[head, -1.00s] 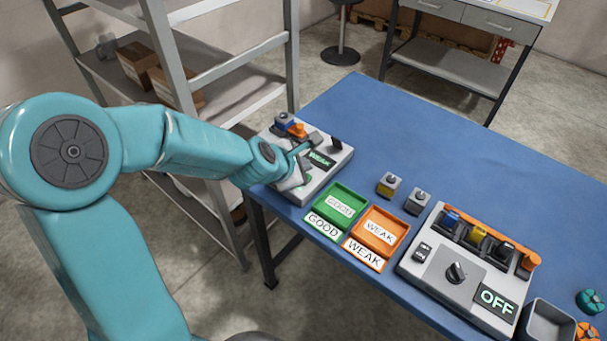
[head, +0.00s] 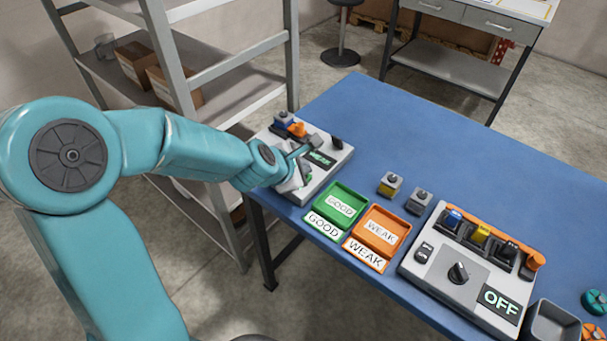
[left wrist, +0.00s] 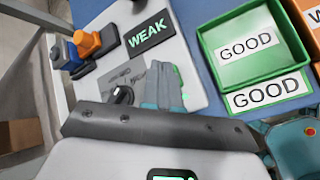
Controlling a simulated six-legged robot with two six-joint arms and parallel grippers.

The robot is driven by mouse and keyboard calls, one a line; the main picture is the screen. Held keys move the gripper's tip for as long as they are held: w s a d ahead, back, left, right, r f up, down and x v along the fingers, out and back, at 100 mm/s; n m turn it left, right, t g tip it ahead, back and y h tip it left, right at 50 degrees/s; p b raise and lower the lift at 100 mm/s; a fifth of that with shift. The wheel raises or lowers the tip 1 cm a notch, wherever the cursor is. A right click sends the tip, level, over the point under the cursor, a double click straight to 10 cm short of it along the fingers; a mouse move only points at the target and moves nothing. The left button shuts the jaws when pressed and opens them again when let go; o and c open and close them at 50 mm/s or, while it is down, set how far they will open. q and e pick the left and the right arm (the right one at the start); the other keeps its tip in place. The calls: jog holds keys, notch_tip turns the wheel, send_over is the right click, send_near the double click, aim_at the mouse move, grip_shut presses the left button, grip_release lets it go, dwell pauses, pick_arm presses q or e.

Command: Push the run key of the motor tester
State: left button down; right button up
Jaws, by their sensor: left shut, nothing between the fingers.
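The motor tester (head: 334,157) is a light grey box at the left end of the blue table; it also shows in the left wrist view (left wrist: 190,55). Its dark display (left wrist: 147,33) reads WEAK in green. A blue and orange part (left wrist: 85,45) sits at its far left corner. My left gripper (head: 298,179) is shut and empty, low over the near part of the tester. In the left wrist view its fingertips (left wrist: 163,70) are beside a green key (left wrist: 180,76), which they partly hide. I cannot tell whether they touch it. My right gripper is out of view.
A green GOOD tray (head: 322,210) and an orange WEAK tray (head: 349,236) stand right of the tester. Two small blocks (head: 390,184) lie behind them. A grey unit (head: 425,273) reading OFF is further right. A metal shelf (head: 292,60) stands left of the table.

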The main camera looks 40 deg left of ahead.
pick_arm(q)
jog(key=shift+f+b, duration=0.4)
jog(key=shift+r, duration=0.1)
dwell(0.3)
jog(key=shift+r+p, duration=0.9)
jog(key=shift+p, duration=0.1)
notch_tip(320, 180, up, 6)
jog(key=p, duration=0.5)
jog(key=shift+p, duration=0.35)
